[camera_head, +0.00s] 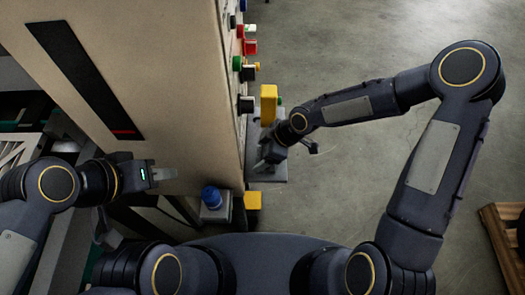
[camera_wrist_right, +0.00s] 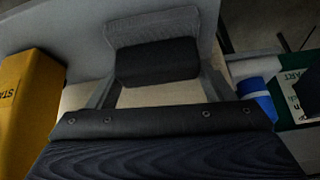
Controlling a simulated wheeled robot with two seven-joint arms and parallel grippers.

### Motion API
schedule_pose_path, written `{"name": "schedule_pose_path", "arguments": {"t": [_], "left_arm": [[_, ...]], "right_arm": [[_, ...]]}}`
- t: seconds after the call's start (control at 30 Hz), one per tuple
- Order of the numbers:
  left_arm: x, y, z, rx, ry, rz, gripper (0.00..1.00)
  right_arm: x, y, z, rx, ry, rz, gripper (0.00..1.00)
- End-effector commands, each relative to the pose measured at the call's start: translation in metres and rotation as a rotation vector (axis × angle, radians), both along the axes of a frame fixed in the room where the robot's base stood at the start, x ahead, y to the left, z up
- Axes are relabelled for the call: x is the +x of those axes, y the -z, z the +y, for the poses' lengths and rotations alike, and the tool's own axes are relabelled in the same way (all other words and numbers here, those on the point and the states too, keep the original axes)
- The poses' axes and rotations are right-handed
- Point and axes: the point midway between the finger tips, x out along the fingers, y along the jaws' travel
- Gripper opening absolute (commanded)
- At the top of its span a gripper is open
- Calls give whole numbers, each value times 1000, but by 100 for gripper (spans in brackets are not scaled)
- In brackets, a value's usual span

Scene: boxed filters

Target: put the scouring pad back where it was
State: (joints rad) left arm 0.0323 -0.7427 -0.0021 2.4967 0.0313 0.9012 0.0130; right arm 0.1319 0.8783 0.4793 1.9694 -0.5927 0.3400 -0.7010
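The scouring pad (camera_wrist_right: 157,50), a dark block with a grey fuzzy top, is between the fingers of my right gripper (camera_wrist_right: 165,80) in the right wrist view. The fingers appear to touch its two sides. In the head view my right gripper (camera_head: 264,163) is at the small grey shelf (camera_head: 275,174) on the side of the beige cabinet, and the pad is hard to make out there. I cannot tell whether the pad touches the shelf. My left gripper (camera_head: 163,174) is over the cabinet's left part, with nothing visible in it; its finger gap is unclear.
The beige cabinet (camera_head: 180,100) carries several coloured buttons along its right side. A yellow box (camera_head: 268,104) juts out above the shelf and shows in the wrist view (camera_wrist_right: 28,105). A blue knob (camera_head: 211,196) is below. A wooden pallet (camera_head: 503,245) lies far right; the floor between is clear.

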Motion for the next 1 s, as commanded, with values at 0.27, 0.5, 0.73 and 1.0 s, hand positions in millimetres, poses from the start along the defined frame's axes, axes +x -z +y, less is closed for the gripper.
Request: {"name": "schedule_pose_path", "arguments": {"t": [0.27, 0.5, 0.73, 1.0], "left_arm": [[0, -1, 0, 0, 0, 0, 36], [0, -4, 0, 0, 0, -1, 36], [0, -7, 0, 0, 0, 0, 36], [0, -11, 0, 0, 0, 0, 36]], "right_arm": [[0, 0, 0, 0, 0, 0, 90], [1, -9, -3, 0, 3, -1, 90], [0, -48, -27, -1, 6, -4, 90], [-3, -92, -53, -1, 4, -2, 90]]}}
